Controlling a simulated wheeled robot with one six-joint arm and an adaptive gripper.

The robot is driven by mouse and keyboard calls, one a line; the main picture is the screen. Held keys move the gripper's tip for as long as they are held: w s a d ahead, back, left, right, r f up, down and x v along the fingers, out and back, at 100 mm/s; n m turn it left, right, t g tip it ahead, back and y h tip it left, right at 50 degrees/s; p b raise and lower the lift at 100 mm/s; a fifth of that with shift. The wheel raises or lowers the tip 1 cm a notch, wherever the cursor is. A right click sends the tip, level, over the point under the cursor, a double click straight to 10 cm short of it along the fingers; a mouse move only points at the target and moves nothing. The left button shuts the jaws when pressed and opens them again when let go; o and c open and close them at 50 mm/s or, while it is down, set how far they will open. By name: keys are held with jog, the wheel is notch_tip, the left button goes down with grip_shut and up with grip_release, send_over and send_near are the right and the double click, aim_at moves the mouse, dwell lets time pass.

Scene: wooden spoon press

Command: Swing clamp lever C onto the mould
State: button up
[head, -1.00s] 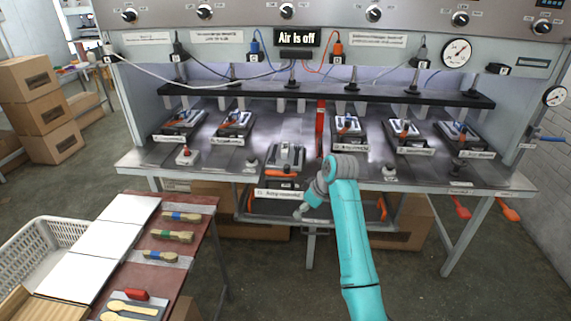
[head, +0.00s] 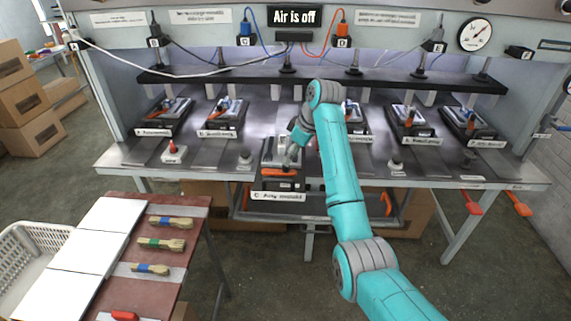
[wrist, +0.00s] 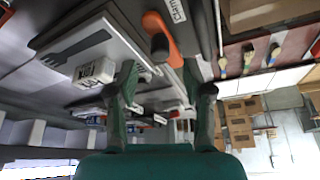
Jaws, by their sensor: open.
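The mould at station C (head: 284,150) is a grey metal block on a dark base at the bench's front middle. An orange lever (head: 278,172) lies across its front. In the wrist view an orange lever with a dark rounded end (wrist: 162,30) lies beside a label starting "Clam" and a metal plate with a dark fork-like shape (wrist: 80,47). My gripper (head: 291,155) is over the mould, its fingers partly hidden by my arm in the head view. In the wrist view my gripper (wrist: 160,72) is open, fingers spread, nothing seen between them; whether it touches the lever is unclear.
Several similar moulds, such as one at the left (head: 222,118), stand along the bench under a black press bar (head: 200,80). A sign (head: 294,17) reads "Air is off". A red-topped side table (head: 185,205) with brushes is at the left front.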

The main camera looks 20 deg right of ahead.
jog(key=shift+x, duration=2.6)
grip_shut()
